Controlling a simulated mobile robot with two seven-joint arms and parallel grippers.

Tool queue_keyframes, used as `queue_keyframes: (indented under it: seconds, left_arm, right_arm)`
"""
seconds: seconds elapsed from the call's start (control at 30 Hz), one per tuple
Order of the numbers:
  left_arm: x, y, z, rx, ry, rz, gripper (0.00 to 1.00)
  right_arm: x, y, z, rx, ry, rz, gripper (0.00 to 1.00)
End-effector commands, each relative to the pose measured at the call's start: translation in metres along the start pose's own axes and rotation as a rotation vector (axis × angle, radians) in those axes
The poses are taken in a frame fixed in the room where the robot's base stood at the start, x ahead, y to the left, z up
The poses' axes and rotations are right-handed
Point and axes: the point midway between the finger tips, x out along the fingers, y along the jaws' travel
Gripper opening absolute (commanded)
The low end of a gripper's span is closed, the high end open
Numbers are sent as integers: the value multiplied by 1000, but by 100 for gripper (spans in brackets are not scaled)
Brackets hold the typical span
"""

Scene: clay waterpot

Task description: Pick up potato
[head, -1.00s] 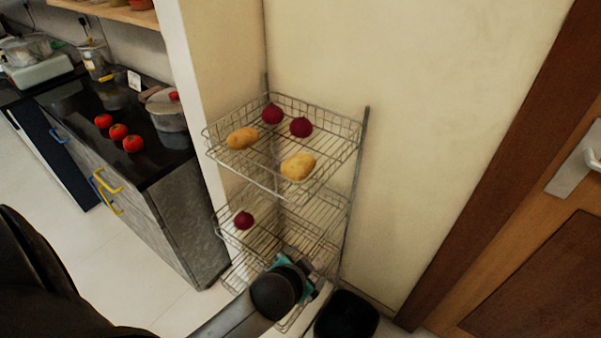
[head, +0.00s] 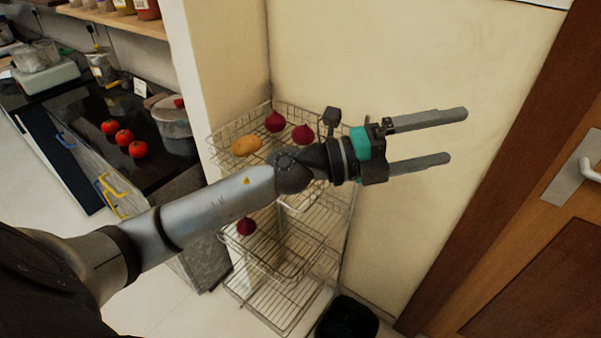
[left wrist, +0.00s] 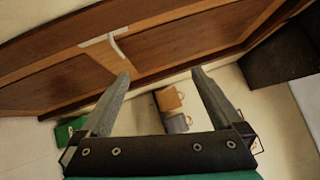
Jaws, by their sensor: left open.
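A tan potato (head: 246,146) lies in the top basket of the wire rack (head: 262,199), on its left side. A second potato, seen earlier at the front right of that basket, is now hidden behind my left arm. My left gripper (head: 458,136) is open and empty. It is raised in front of the wall, to the right of the rack, with its fingers pointing right. In the left wrist view its two fingers (left wrist: 160,82) stand wide apart with nothing between them. My right gripper is not seen.
Two beets (head: 275,122) (head: 303,135) lie in the top basket and one beet (head: 246,226) lies lower. A black bin (head: 347,318) stands by the rack's foot. A brown door (head: 545,250) is at right; tomatoes (head: 124,137) and a pot (head: 172,116) are on the left counter.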

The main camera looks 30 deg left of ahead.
Motion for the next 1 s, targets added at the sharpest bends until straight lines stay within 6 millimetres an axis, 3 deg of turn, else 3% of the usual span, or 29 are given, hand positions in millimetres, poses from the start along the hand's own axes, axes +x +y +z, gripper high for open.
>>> queue_keyframes:
  seconds: [0.1,0.2,0.27,0.4,0.6,0.7,0.87,1.0]
  left_arm:
    - [-5,20,-6,199,186,168,100]
    - [-22,46,0,341,313,347,100]
    - [-38,61,11,416,373,469,100]
    - [-89,89,54,558,466,793,100]
    - [-175,93,126,643,476,1233,100]
    - [-206,86,148,646,459,1377,100]
    - [-227,83,161,640,442,1475,100]
    - [-227,104,163,636,445,1480,100]
  right_arm:
    - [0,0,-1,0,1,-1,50]
    - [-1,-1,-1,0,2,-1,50]
    - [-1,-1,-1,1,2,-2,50]
    - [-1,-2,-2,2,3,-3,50]
    - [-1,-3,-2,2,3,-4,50]
    - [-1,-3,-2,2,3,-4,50]
    - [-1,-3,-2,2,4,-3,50]
    - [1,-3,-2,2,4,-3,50]
